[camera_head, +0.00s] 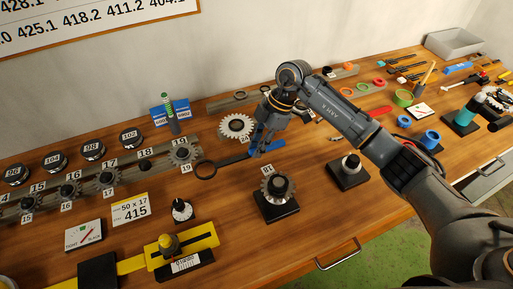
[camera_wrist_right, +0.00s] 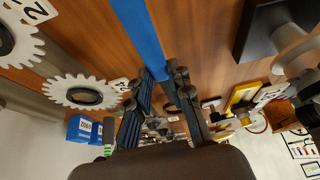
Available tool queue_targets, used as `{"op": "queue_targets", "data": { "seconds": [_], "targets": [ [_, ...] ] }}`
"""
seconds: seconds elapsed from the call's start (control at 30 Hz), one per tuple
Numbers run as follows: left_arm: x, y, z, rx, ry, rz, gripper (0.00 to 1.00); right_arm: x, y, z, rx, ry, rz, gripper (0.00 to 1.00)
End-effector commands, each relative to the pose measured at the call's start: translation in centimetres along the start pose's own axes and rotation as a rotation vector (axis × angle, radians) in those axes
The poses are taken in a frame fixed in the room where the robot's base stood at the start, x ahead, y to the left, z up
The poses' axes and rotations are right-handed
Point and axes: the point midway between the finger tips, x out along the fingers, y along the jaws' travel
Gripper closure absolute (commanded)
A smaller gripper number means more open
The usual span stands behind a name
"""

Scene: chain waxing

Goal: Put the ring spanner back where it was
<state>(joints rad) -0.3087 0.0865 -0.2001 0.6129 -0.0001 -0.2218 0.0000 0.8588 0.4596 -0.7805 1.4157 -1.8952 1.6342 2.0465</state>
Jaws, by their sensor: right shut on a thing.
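The ring spanner has a dark ring end (camera_head: 206,170) and a dark shank. A blue handle part (camera_head: 277,147) shows on the other side of my right gripper (camera_head: 256,152). The gripper is shut on the spanner, reaching down from above at the middle of the bench. The ring points left, close to the label 19. In the right wrist view the blue handle (camera_wrist_right: 146,38) runs up from between the fingers (camera_wrist_right: 160,98). The ring end cannot be made out there. I cannot tell how far the spanner is above the bench. My left gripper is not in view.
A toothed gear (camera_head: 237,127) stands just behind the gripper. A gear on a black block (camera_head: 276,206) stands in front. A grey rail (camera_head: 130,170) with sprockets is at left. A black block with a spindle (camera_head: 348,175) is at right. Bare wood shows around (camera_head: 225,215).

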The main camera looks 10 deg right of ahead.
Motion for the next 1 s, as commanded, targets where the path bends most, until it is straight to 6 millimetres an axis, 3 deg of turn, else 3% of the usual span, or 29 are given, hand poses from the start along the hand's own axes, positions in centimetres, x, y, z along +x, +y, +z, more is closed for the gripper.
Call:
{"op": "queue_targets", "data": {
  "seconds": [0.2, 0.5, 0.53, 0.63, 1.0],
  "targets": [
    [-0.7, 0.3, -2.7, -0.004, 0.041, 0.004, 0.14, 2.1, 0.0, 0.9, -0.001, 0.002, 0.001, 1.00],
    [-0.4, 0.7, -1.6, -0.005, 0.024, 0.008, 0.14, 2.4, 0.0, 1.1, -0.001, 0.001, 0.000, 1.00],
    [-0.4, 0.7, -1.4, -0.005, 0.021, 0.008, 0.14, 2.4, 0.0, 1.1, -0.001, 0.000, 0.000, 0.76],
    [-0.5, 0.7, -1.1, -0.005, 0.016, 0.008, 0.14, 2.4, 0.0, 1.1, -0.001, 0.000, 0.000, 0.57],
    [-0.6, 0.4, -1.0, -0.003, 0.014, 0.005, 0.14, 1.9, 0.1, 0.9, -0.001, 0.000, 0.001, 0.57]
  ]
}}
